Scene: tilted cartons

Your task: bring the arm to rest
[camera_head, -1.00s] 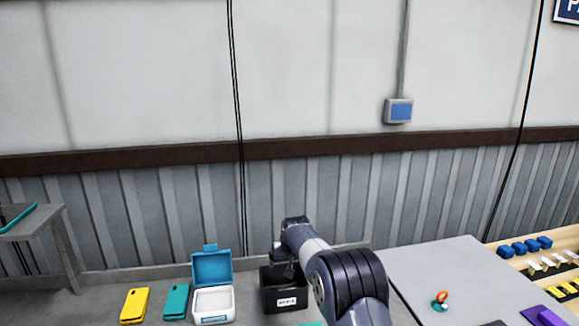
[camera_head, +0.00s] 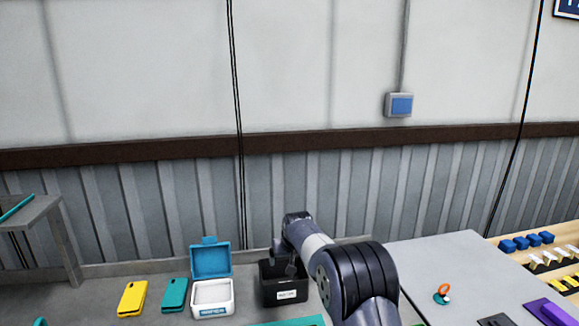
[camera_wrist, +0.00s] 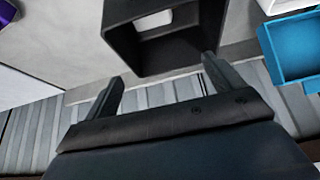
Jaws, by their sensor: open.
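My gripper (camera_wrist: 161,75) is open in the wrist view, with its two fingers spread apart and nothing between them. In the head view my arm reaches forward from the lower right, and its end is at the black bin (camera_head: 284,291), partly in front of it. The black bin also shows in the wrist view (camera_wrist: 122,42), just beyond the fingertips. A white object shows inside the bin in the wrist view; I cannot tell what it is.
A white box with an open blue lid (camera_head: 211,260) stands left of the bin. A teal case (camera_head: 175,294) and a yellow case (camera_head: 132,298) lie further left. A grey board (camera_head: 452,270) lies right of my arm, with blue blocks (camera_head: 527,242) beyond it. A corrugated wall stands behind.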

